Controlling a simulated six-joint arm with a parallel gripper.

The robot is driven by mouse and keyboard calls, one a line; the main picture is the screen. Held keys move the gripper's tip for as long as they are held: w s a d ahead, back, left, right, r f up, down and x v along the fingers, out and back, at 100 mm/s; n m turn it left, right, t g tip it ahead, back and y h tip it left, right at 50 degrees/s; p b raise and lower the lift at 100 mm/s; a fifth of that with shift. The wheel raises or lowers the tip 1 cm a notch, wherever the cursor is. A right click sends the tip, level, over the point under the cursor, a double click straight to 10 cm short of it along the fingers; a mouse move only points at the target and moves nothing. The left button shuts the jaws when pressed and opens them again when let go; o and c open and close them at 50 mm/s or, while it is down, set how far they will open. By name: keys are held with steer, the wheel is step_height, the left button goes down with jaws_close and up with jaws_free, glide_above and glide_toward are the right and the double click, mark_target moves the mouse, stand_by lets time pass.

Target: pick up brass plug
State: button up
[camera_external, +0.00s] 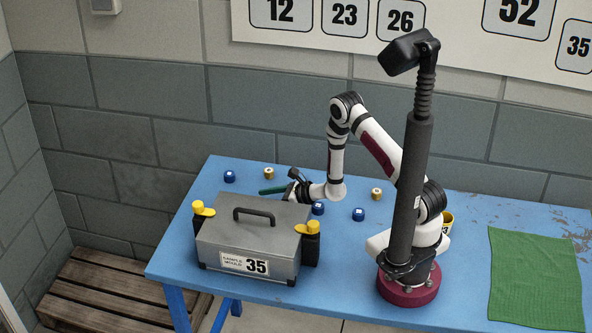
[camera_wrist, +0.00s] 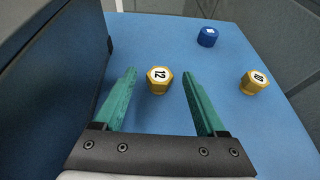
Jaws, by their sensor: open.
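A brass hex plug (camera_wrist: 159,81) with a white top marked 12 stands on the blue table in the wrist view, ahead of and between the green fingers of my gripper (camera_wrist: 158,72). The fingers are apart, with a gap on each side of the plug. A second brass plug (camera_wrist: 254,84), marked 10, stands to the right. In the external view my gripper (camera_external: 270,190) is low behind the grey case, pointing left. Brass plugs show beyond it (camera_external: 268,172) and to its right (camera_external: 376,194). The plug marked 12 cannot be made out there.
The grey case (camera_external: 247,243) marked 35 stands close by; its dark side (camera_wrist: 50,70) fills the wrist view's left. A blue plug (camera_wrist: 207,37) is farther off. Other blue plugs (camera_external: 318,208) (camera_external: 358,214) stand right of the gripper. A green cloth (camera_external: 535,275) lies at right.

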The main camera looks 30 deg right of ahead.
steer(key=shift+w+a+f, duration=0.15)
steer(key=shift+w+a, duration=0.15)
jaws_close()
stand_by(0.3)
